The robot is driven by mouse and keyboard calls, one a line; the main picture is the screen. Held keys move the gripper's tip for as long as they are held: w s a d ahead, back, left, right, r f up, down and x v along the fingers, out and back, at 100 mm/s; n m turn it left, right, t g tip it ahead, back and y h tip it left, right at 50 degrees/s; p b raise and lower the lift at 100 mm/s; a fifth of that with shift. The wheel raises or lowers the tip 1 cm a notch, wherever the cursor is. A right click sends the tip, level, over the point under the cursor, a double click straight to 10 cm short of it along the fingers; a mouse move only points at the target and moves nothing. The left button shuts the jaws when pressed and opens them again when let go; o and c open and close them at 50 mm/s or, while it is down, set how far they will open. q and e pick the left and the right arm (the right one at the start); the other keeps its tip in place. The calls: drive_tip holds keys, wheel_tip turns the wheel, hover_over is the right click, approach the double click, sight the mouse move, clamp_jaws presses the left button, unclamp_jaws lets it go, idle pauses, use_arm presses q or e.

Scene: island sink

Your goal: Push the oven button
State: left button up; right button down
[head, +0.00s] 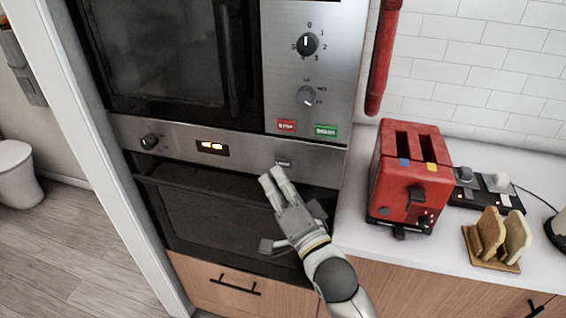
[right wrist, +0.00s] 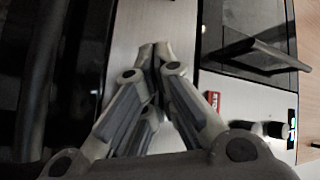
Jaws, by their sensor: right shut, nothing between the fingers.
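The oven's steel control strip (head: 180,143) runs under the microwave in the head view. A small dark oven button (head: 283,163) sits at its right part, and a round knob (head: 149,141) and a lit display (head: 212,147) sit to the left. My right gripper (head: 271,175) is shut and empty, its fingertips just below and left of the button. I cannot tell whether they touch the panel. In the right wrist view the closed fingertips (right wrist: 155,49) lie over the steel strip (right wrist: 124,40); the button does not show there. My left gripper is not in view.
The microwave above has knobs (head: 307,43), a red stop button (head: 286,125) and a green button (head: 326,130). The oven door (head: 215,208) is below. A red toaster (head: 408,180) and a toast rack (head: 490,262) stand on the counter (head: 350,235) at right.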

drive_tip(key=s, duration=0.1)
drive_tip(key=s+a+p, duration=0.1)
drive_tip(key=s, duration=0.3)
drive_tip(key=shift+s+a+r+p, duration=0.1)
drive_tip(key=shift+s+a+p, duration=0.1)
drive_tip(key=shift+a+p, duration=0.15)
